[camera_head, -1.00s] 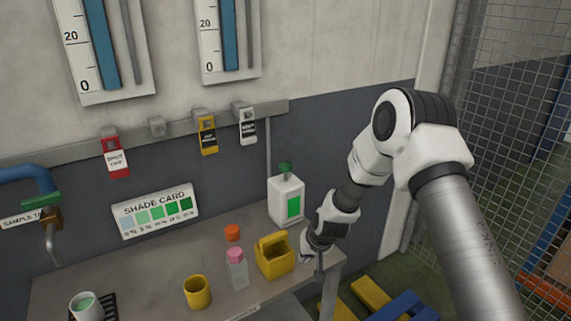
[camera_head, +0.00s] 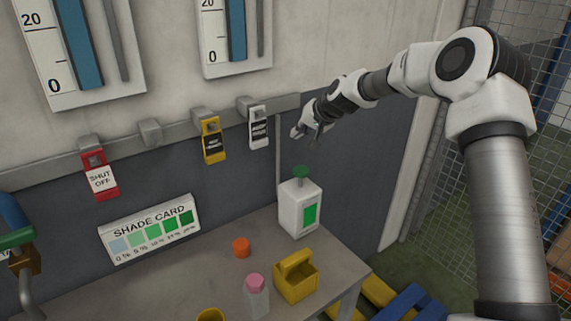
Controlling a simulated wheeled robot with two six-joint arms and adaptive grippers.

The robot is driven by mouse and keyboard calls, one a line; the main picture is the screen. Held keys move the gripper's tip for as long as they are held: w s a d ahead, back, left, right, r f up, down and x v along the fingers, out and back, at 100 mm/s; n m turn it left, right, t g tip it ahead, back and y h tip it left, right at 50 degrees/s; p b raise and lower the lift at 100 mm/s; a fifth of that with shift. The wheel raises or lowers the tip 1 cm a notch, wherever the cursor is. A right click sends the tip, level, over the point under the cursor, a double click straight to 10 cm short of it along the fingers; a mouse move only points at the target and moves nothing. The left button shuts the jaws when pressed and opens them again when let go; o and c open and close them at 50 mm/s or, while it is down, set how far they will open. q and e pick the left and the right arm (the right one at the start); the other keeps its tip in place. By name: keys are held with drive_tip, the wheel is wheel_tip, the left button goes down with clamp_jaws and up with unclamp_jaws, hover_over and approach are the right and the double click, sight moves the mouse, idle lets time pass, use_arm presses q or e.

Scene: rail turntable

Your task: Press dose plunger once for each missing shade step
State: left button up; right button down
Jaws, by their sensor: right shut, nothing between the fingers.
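The dose bottle (camera_head: 295,209) is white with a green label and stands upright at the back right of the bench. Its green plunger (camera_head: 301,172) sits on top and looks raised. The sample cup is out of view. My left gripper is not in view.
On the bench (camera_head: 215,277) stand an orange cap (camera_head: 241,247), a pink-capped clear bottle (camera_head: 256,295), a yellow caddy (camera_head: 296,279) and a yellow cup (camera_head: 210,315). Red (camera_head: 99,177), yellow (camera_head: 212,140) and white (camera_head: 259,127) tags hang on the rail. A mesh fence is at right.

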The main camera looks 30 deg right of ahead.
drive_tip(key=s+r, duration=0.2)
drive_tip(key=s, duration=0.2)
drive_tip(key=b, duration=0.3)
hover_over(303, 170)
drive_tip(key=f, duration=0.4)
drive_tip(key=shift+w+a+f, duration=0.1)
drive_tip(key=shift+w+f, duration=0.2)
drive_tip(key=f+b, duration=0.4)
drive_tip(key=f, duration=0.1)
drive_tip(key=shift+s+b, duration=0.3)
drive_tip(key=shift+b, duration=0.05)
drive_tip(key=shift+w+f, duration=0.15)
drive_tip(key=shift+f, duration=0.05)
drive_tip(key=shift+s+r, duration=0.2)
drive_tip(key=shift+s, duration=0.05)
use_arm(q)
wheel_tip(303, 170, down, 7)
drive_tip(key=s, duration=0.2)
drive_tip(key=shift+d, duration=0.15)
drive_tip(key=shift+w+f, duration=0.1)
use_arm(e)
drive_tip(key=shift+w+f, duration=0.1)
drive_tip(key=shift+w, duration=0.05)
